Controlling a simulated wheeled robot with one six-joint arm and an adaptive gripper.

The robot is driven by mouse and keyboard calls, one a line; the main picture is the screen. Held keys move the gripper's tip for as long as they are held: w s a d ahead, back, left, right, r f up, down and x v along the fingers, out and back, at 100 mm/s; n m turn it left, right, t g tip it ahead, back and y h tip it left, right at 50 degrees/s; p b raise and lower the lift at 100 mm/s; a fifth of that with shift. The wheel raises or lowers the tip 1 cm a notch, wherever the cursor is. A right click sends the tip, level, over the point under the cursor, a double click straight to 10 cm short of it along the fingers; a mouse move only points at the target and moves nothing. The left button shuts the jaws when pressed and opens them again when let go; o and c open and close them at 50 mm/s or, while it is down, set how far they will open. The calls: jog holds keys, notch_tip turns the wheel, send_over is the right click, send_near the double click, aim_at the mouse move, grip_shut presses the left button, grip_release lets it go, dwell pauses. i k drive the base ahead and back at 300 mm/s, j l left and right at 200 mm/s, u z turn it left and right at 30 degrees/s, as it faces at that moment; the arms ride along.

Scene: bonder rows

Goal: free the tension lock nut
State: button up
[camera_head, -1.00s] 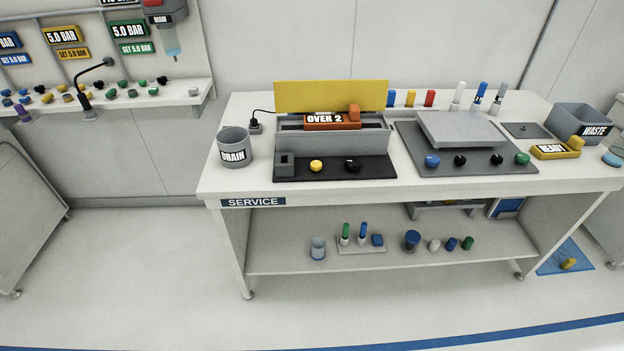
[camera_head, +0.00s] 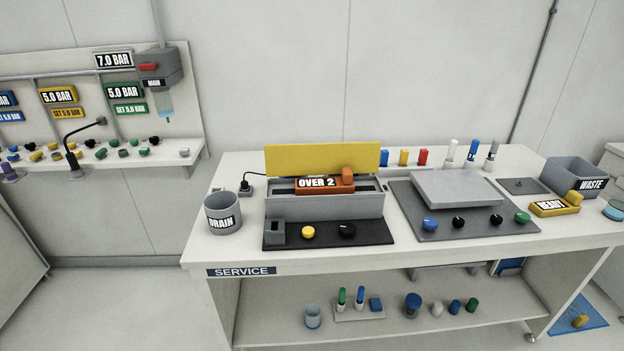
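No part in view is labelled as the tension lock nut, so I cannot tell which one it is. On the service bench (camera_head: 225,257) stands a grey unit (camera_head: 324,207) with a raised yellow panel (camera_head: 322,159) behind it. An orange block (camera_head: 347,176) marked "OVER 2" sits on its top. On the black plate (camera_head: 374,236) in front are a yellow knob (camera_head: 308,232), a black knob (camera_head: 347,231) and a small grey block (camera_head: 275,233). My gripper is not in view.
Right of the unit, a dark plate with several knobs bears a grey slab (camera_head: 456,187). The DRAIN cup (camera_head: 222,213), WASTE bin (camera_head: 573,177) and yellow READY block (camera_head: 554,206) stand on the bench. A lower shelf (camera_head: 270,329) holds small items. Floor (camera_head: 110,310) at left is clear.

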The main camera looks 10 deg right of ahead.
aim_at(308, 232)
jog(key=i+l+u, duration=0.4)
jog(key=i+l, duration=0.55)
jog(key=l, duration=0.15)
